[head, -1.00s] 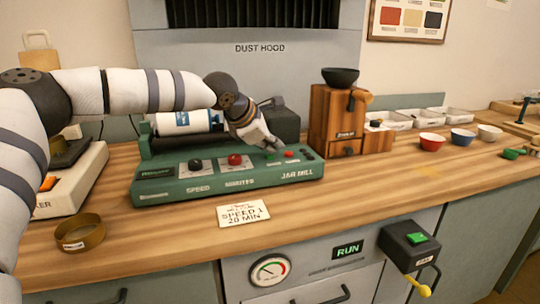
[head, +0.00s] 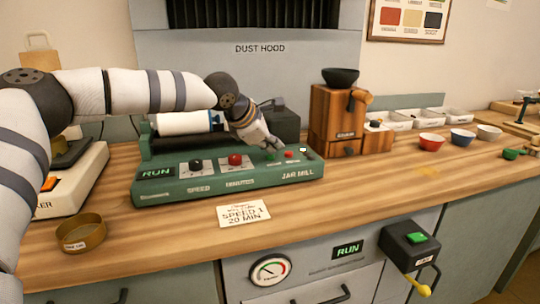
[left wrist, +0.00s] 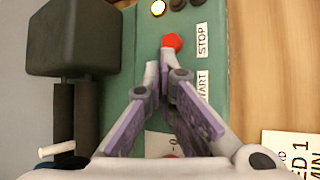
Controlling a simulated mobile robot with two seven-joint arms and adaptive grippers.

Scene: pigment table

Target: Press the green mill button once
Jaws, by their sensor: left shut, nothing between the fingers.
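The green jar mill (head: 228,182) stands on the wooden counter, with a white jar (head: 188,123) lying on its rollers. Its small display (head: 157,173) reads RUN in lit green. My left gripper (head: 274,146) is shut and empty, pointing down at the right end of the mill panel. The green button (head: 270,156) is right at its fingertips; I cannot tell whether they touch. In the left wrist view my shut fingertips (left wrist: 166,58) cover the spot beside the START label (left wrist: 203,86). The red stop button (left wrist: 172,41) is just beyond them. My right gripper is out of view.
A red knob (head: 235,159) and a black knob (head: 196,165) sit left on the panel. A lamp (head: 303,149) glows white at its right end. A card (head: 243,213) lies in front. A wooden grinder (head: 336,122) stands right.

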